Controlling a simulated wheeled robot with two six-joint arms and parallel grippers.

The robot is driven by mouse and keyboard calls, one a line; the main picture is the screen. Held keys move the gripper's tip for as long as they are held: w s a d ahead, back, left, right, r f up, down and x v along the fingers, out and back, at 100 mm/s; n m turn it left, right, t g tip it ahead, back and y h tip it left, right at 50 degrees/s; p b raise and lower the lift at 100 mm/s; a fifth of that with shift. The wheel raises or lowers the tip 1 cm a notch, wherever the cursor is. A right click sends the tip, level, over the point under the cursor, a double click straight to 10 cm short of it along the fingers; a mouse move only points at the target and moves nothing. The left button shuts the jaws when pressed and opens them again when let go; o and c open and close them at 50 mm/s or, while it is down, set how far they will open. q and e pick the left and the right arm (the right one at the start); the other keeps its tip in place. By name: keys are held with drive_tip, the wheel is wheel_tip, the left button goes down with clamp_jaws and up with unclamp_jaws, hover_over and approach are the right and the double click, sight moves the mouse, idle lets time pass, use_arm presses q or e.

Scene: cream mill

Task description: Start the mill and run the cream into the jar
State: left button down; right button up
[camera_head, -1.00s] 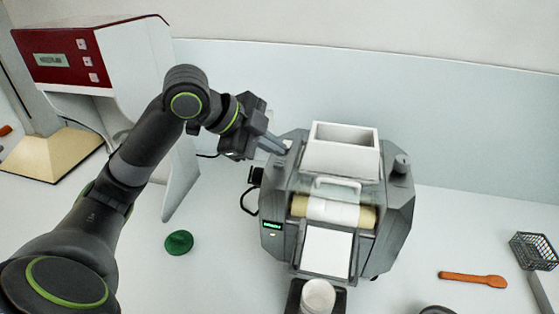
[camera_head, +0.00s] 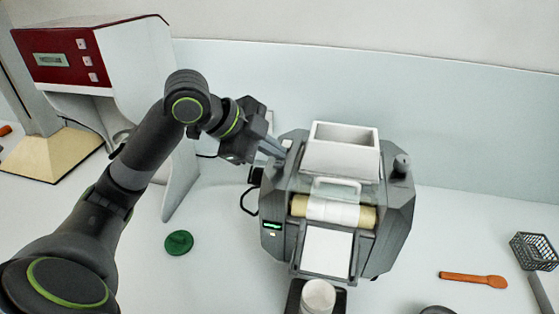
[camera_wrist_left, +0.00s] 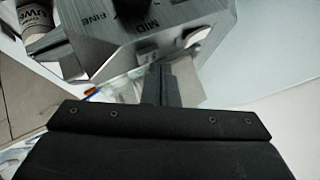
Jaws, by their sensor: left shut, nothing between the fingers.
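The grey mill (camera_head: 395,215) stands mid-table with a white hopper (camera_head: 345,158) on top and a pale, cream-coated roller (camera_head: 335,211) below it. A white apron plate (camera_head: 327,252) slopes down its front. The white jar (camera_head: 318,296) stands at the foot of the plate, cut by the lower picture edge. A small green-lit display (camera_head: 271,226) is on the mill's left front. My left gripper (camera_head: 280,148) is shut and empty at the mill's upper left side. In the left wrist view its fingertips (camera_wrist_left: 160,70) are close below a small block (camera_wrist_left: 147,50) near the FINE and MID marks; contact is unclear.
A red-and-white machine (camera_head: 65,55) stands at the back left, behind my left arm. A green lid-like disc (camera_head: 179,242) lies left of the mill. A wall panel closes the back.

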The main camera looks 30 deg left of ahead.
sight(274, 163)
use_arm(q)
drive_tip(key=shift+f, duration=0.4)
drive_tip(key=shift+r, duration=0.15)
idle(0.4)
drive_tip(key=shift+r+p, duration=0.7)
drive_tip(key=shift+p, duration=0.1)
wheel_tip(274, 163, up, 5)
drive_tip(key=p, duration=0.5)
idle(0.7)
